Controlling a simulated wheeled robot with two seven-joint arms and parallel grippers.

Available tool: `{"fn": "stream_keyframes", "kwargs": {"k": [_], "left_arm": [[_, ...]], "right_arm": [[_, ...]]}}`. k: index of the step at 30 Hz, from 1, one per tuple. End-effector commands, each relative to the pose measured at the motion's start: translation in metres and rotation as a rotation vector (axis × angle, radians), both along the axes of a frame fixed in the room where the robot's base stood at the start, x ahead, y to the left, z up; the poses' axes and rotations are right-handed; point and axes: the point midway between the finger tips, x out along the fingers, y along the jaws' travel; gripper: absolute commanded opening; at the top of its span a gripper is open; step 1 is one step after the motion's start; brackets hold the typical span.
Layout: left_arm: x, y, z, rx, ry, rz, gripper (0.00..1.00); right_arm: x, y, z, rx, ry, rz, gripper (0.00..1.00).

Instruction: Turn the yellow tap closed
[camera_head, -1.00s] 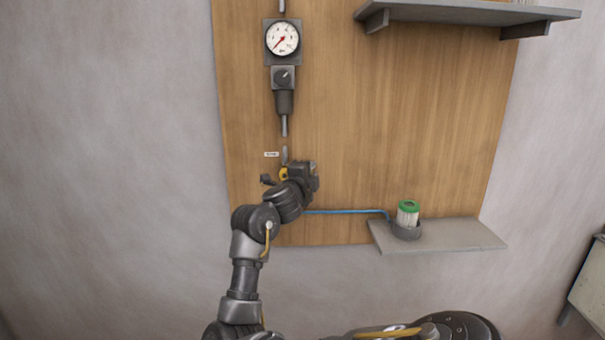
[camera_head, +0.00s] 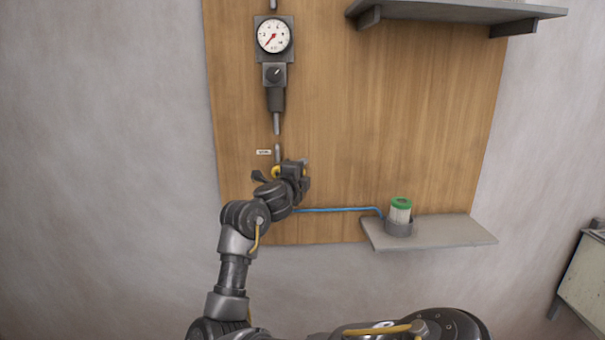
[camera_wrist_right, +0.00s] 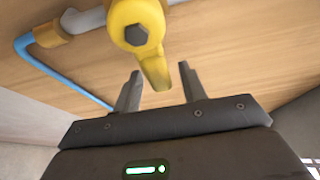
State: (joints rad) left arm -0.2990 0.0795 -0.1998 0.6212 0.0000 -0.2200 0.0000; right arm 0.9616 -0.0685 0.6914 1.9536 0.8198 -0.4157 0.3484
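The yellow tap (camera_head: 275,171) sits on the pipe low on the wooden board, mostly covered by my right gripper and wrist in the head view. In the right wrist view the yellow tap (camera_wrist_right: 139,22) shows a dark hex nut, and its lever points down toward my gripper. My right gripper (camera_wrist_right: 160,70) is open. The tip of the lever lies between its two fingertips or just beyond them; I cannot tell the depth, and a gap shows on each side. My left gripper is not in view.
A pressure gauge (camera_head: 273,35) and a regulator (camera_head: 274,75) are above the tap. A blue hose (camera_head: 335,209) runs right to a green-topped canister (camera_head: 400,211) on a lower shelf (camera_head: 440,232). An upper shelf (camera_head: 455,12) juts out.

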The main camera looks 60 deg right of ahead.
Motion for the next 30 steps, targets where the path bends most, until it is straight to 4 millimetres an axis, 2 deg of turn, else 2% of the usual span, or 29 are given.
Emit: {"fn": "stream_keyframes", "kwargs": {"k": [7,11,24,30], "left_arm": [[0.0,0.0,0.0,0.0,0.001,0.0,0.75],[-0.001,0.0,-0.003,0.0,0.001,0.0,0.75],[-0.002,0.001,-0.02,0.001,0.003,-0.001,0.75],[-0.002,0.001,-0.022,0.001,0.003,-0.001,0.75]], "right_arm": [[-0.002,-0.001,0.0,-0.002,0.0,-0.003,0.42],[-0.003,0.008,-0.001,-0.001,-0.001,-0.002,0.42],[-0.022,0.086,-0.001,0.0,-0.003,0.0,0.42],[-0.026,0.103,0.0,-0.001,-0.001,-0.001,0.42]]}}
